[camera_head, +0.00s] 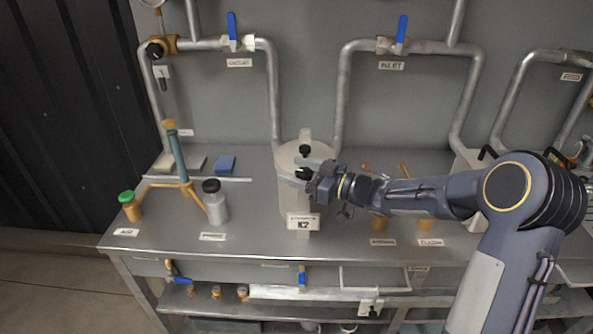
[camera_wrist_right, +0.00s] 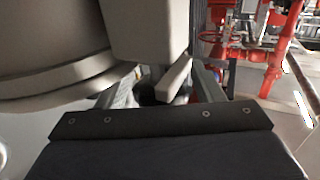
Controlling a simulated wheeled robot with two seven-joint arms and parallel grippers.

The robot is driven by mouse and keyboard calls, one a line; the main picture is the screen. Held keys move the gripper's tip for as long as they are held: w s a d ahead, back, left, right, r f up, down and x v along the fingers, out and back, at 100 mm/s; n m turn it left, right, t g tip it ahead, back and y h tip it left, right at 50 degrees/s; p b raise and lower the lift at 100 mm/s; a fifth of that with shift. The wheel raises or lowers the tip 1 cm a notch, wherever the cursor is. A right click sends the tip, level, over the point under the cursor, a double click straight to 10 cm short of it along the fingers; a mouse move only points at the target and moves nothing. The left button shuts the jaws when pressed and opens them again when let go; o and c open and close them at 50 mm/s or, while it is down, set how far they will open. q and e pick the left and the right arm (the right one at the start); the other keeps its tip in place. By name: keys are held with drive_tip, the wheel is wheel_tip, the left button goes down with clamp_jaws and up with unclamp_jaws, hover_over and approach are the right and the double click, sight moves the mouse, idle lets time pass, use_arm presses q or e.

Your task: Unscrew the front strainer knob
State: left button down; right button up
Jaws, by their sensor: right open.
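The strainer (camera_head: 292,190) is a pale cylinder standing on the steel bench, with a K2 label on its front. A black rear knob (camera_head: 304,151) sits on top of it. A second dark shape, which looks like the front knob (camera_head: 303,173), is beside my right gripper (camera_head: 312,176). My right gripper reaches in from the right and is open at the strainer's top front. In the right wrist view, the fingers of the right gripper (camera_wrist_right: 165,85) stand apart around a dark part and a pale bar (camera_wrist_right: 174,80). Contact cannot be told. My left gripper is out of view.
A grey bottle (camera_head: 215,203), a green-capped bottle (camera_head: 130,207) and a blue-and-brass stand (camera_head: 178,160) are on the left of the bench. Pipes with blue-handled valves (camera_head: 402,30) run along the wall behind. Bare bench (camera_head: 255,215) lies left of the strainer.

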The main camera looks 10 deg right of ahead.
drive_tip(key=v, duration=0.7)
drive_tip(key=shift+s+d, duration=0.15)
drive_tip(key=shift+d, duration=0.05)
